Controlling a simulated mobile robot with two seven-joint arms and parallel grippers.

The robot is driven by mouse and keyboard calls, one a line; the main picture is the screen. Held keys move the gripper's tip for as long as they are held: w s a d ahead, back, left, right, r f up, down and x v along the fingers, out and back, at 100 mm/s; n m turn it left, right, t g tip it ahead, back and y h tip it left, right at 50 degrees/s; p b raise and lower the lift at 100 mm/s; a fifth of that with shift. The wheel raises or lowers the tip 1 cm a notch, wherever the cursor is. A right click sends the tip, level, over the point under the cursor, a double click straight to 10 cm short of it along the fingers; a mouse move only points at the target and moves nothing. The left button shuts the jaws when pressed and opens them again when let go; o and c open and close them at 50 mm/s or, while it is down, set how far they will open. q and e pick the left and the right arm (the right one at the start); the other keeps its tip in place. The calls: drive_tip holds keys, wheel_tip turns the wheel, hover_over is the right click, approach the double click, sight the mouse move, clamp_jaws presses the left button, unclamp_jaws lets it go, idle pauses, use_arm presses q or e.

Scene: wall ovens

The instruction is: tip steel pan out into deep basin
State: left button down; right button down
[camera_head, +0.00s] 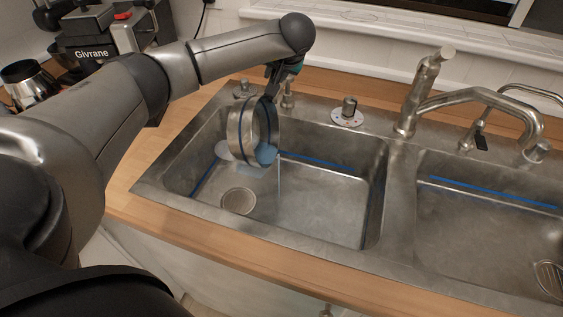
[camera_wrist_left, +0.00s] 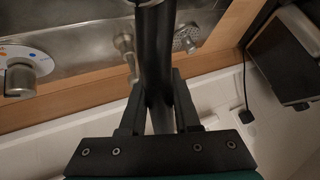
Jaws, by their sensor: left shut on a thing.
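The steel pan (camera_head: 235,132) is in the head view, tipped on its side over the left basin (camera_head: 325,200), its opening facing right. Bluish liquid (camera_head: 267,154) shows at its lower lip and below it. My left gripper (camera_head: 272,84) is above the pan, shut on its handle. In the left wrist view the dark handle (camera_wrist_left: 156,45) runs up between the two fingers (camera_wrist_left: 158,88). The pan's bowl is not visible there. A pale patch of liquid (camera_head: 223,151) shows at the basin's left side. My right gripper is not in view.
A second basin (camera_head: 490,225) lies to the right, past a steel divider. A large faucet (camera_head: 425,95) stands behind the divider. Knobs (camera_head: 347,112) line the back rim. A coffee machine (camera_head: 100,40) and steel jug (camera_head: 30,83) stand at the left.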

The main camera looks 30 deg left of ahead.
use_arm(q)
drive_tip(key=shift+w+d+r, duration=0.1)
drive_tip(key=shift+d, duration=0.05)
drive_tip(key=shift+d+y, duration=0.3)
drive_tip(key=shift+w+d+r+m+y+p, duration=0.1)
drive_tip(key=shift+w+d+m+y+p, duration=0.1)
drive_tip(key=shift+d+p, duration=0.15)
drive_tip(key=shift+w+d+r+m+y+p, duration=0.1)
drive_tip(key=shift+d+y+p, duration=0.15)
drive_tip(key=shift+p, duration=0.15)
drive_tip(key=shift+w+d+r+y+p, duration=0.1)
drive_tip(key=shift+w+d+y+p, duration=0.15)
drive_tip(key=shift+d+y, duration=0.35)
